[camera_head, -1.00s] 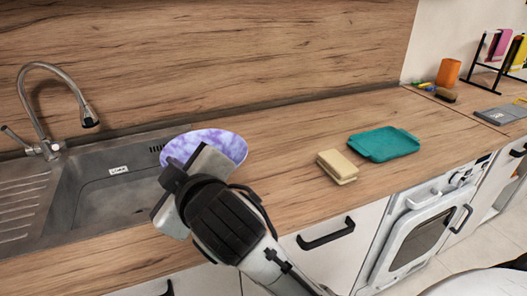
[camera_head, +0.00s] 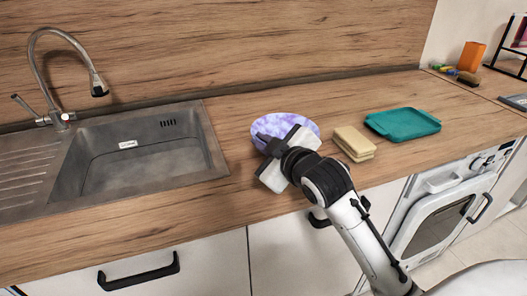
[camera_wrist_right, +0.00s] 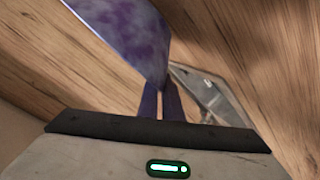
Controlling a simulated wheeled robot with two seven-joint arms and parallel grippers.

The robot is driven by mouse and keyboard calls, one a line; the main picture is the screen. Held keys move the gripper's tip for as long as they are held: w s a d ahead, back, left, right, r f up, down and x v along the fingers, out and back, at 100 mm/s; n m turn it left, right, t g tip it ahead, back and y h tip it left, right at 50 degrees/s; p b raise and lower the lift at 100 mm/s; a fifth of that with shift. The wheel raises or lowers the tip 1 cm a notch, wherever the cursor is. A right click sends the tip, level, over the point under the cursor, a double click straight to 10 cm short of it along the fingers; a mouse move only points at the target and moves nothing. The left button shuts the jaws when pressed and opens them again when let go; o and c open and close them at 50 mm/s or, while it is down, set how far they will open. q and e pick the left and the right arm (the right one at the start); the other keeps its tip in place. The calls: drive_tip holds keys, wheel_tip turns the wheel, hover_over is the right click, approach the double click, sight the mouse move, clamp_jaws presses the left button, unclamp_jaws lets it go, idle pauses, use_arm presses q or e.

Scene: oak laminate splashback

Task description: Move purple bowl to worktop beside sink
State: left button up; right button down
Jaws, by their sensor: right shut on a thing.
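The purple and white marbled bowl (camera_head: 290,122) is over the wooden worktop (camera_head: 228,112), just right of the sink (camera_head: 140,160). My right gripper (camera_head: 266,141) is shut on the bowl's near left rim and covers part of it. In the right wrist view the bowl (camera_wrist_right: 128,35) is tilted and held at the tips of the closed fingers (camera_wrist_right: 161,100). I cannot tell whether the bowl touches the worktop. My left gripper is not in view.
A beige sponge (camera_head: 354,143) lies close right of the bowl, with a teal tray (camera_head: 403,124) beyond it. A tap (camera_head: 66,80) stands behind the sink. The worktop behind the bowl is clear, up to the wooden splashback (camera_head: 220,45).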

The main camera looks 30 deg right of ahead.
wheel_tip(320, 180, down, 2)
drive_tip(key=shift+f, duration=0.2)
drive_tip(key=shift+f, duration=0.1)
drive_tip(key=c, duration=1.9)
unclamp_jaws()
drive_tip(key=shift+s, duration=0.1)
